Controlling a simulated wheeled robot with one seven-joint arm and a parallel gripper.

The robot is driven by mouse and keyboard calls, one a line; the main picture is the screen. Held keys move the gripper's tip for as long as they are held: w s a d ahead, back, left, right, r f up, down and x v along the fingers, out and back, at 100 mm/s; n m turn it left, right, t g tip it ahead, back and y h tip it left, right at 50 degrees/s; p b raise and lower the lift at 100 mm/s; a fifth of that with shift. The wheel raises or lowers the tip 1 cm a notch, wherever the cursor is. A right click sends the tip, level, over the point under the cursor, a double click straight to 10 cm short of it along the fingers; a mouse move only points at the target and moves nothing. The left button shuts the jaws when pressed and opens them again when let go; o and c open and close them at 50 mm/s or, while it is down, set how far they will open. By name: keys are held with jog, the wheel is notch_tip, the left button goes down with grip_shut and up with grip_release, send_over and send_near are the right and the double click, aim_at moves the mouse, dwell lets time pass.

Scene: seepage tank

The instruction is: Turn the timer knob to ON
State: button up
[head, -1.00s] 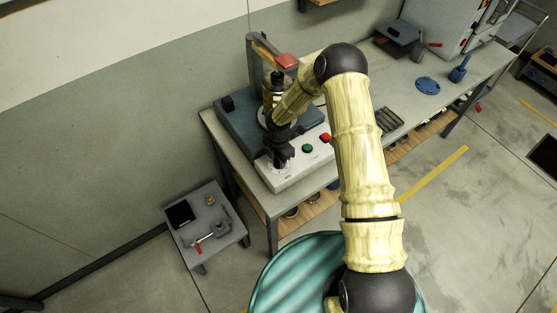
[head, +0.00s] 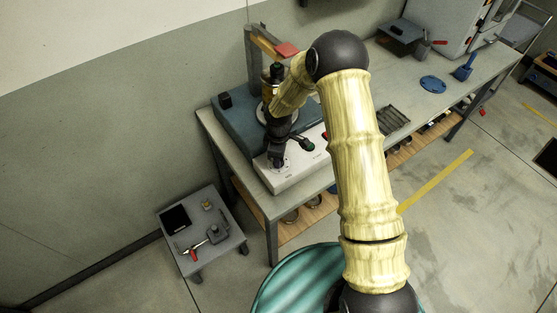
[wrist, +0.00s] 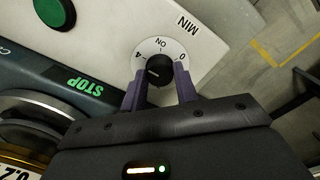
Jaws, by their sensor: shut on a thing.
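The timer knob (wrist: 160,66) is a round black knob with a short pale mark pointing left in the wrist view. It sits on a white dial (wrist: 173,48) marked 4, ON and 0, with MIN printed beyond. The mark points to the left, away from ON. My gripper (wrist: 159,76) is shut on the knob, with one purple finger on each side. In the head view my gripper (head: 277,158) reaches down to the front of the white control panel (head: 290,174). The knob is hidden there.
The machine's blue-grey base (head: 232,122) stands behind the panel. A small grey stool (head: 204,232) with tools stands left of the bench.

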jog(key=m+b, duration=0.3)
jog(key=m, duration=0.3)
jog(key=shift+w, duration=0.1)
jog(key=m+b, duration=0.2)
jog(key=m, duration=0.4)
jog(key=shift+r, duration=0.1)
dwell(0.4)
jog(key=o, duration=1)
notch_tip(320, 180, up, 17)
jog(key=shift+r+b, duration=0.15)
jog(key=shift+b, duration=1.1)
